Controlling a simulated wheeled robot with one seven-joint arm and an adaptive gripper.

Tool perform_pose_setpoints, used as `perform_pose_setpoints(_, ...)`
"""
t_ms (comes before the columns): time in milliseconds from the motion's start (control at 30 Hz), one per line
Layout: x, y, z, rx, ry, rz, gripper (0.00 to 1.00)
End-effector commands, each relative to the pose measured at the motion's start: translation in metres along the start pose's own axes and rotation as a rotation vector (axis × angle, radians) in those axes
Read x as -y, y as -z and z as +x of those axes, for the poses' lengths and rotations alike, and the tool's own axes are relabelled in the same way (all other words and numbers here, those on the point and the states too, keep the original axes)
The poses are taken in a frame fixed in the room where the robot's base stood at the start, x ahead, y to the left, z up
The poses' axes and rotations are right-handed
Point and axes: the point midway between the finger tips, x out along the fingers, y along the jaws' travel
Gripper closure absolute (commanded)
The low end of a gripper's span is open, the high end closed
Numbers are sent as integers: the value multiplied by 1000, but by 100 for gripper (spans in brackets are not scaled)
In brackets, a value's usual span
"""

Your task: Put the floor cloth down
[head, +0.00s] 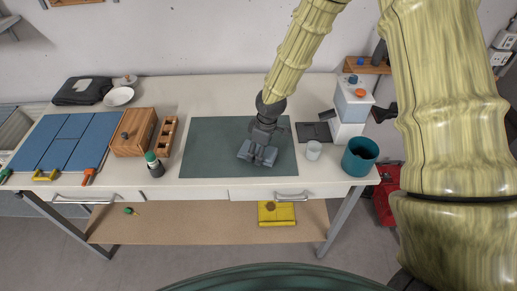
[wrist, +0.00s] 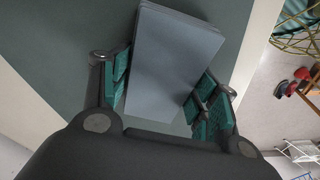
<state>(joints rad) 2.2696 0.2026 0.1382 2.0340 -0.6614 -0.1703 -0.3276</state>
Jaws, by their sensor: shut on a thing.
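My gripper (head: 263,141) is over the right part of the dark green mat (head: 212,150) on the workbench. It is shut on a flat grey-blue folded thing, which I take to be the floor cloth (head: 250,153). In the wrist view the cloth (wrist: 175,60) sits between the green-padded fingers of my gripper (wrist: 163,88), with the mat (wrist: 70,45) behind it. I cannot tell whether the cloth touches the mat or hangs just above it.
A white cup (head: 313,150), a teal pot (head: 360,157) and a white-and-blue machine (head: 352,103) stand to the right. A wooden box (head: 133,132) and a bottle (head: 154,165) stand left. A yellow folded item (head: 276,216) lies on the lower shelf (head: 190,226). The mat's left part is clear.

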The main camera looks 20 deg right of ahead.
Motion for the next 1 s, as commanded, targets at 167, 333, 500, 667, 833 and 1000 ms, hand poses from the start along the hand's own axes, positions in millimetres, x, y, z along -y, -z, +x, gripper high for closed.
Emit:
perform_pose_setpoints(167, 0, 0, 1, 0, 0, 0, 66)
perform_pose_setpoints(333, 0, 0, 3, 0, 0, 0, 25)
perform_pose_setpoints(500, 0, 0, 3, 0, 0, 1, 18)
perform_pose_setpoints(667, 0, 0, 2, 0, 0, 1, 18)
perform_pose_setpoints(833, 0, 0, -2, -1, 0, 1, 18)
perform_pose_setpoints(1000, -1, 1, -15, -3, -1, 3, 18)
